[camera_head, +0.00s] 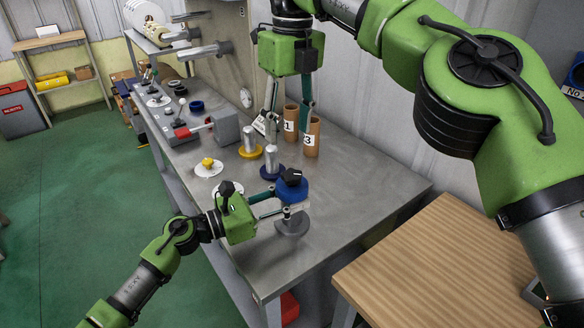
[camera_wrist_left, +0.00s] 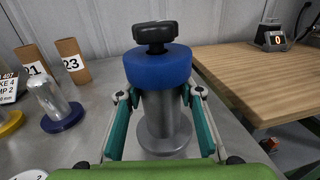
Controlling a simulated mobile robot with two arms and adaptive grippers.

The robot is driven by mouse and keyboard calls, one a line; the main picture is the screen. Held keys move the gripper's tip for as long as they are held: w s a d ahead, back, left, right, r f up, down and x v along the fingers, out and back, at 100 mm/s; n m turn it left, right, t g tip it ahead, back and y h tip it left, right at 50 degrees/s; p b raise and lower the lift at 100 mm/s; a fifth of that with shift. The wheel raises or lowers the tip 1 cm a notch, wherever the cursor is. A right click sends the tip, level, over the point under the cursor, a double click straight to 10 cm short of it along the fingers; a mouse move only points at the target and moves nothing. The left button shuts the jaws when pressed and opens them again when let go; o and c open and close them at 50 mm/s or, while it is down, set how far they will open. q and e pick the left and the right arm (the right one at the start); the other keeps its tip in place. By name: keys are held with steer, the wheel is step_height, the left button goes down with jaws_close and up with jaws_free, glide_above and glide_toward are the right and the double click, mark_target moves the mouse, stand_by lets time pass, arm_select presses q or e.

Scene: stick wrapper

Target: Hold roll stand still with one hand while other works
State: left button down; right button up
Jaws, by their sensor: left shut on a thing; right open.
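The roll stand has a grey post and a round base (camera_head: 292,224), with a blue ring (camera_head: 294,191) and black knob on top. It stands upright on the metal bench (camera_head: 350,195). My left gripper (camera_head: 283,200) is shut on the post just below the ring. The left wrist view shows its fingers on both sides of the stand's post (camera_wrist_left: 158,108). My right gripper (camera_head: 288,110) is open, pointing down near the brown tubes marked 21 (camera_head: 291,124) and 23 (camera_head: 312,138). Whether its fingers straddle tube 21 cannot be told.
Metal posts on a yellow base (camera_head: 249,150) and a blue base (camera_head: 271,168) stand near the tubes. A white disc with a yellow piece (camera_head: 208,168) and a grey device with a red handle (camera_head: 226,126) lie left. A wooden table (camera_head: 475,262) adjoins at right.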

mark_target(292, 174)
steer(key=f, duration=1)
steer(key=shift+s+d+f, duration=0.1)
steer(key=shift+d+f, duration=0.25)
steer(key=c, duration=1.1)
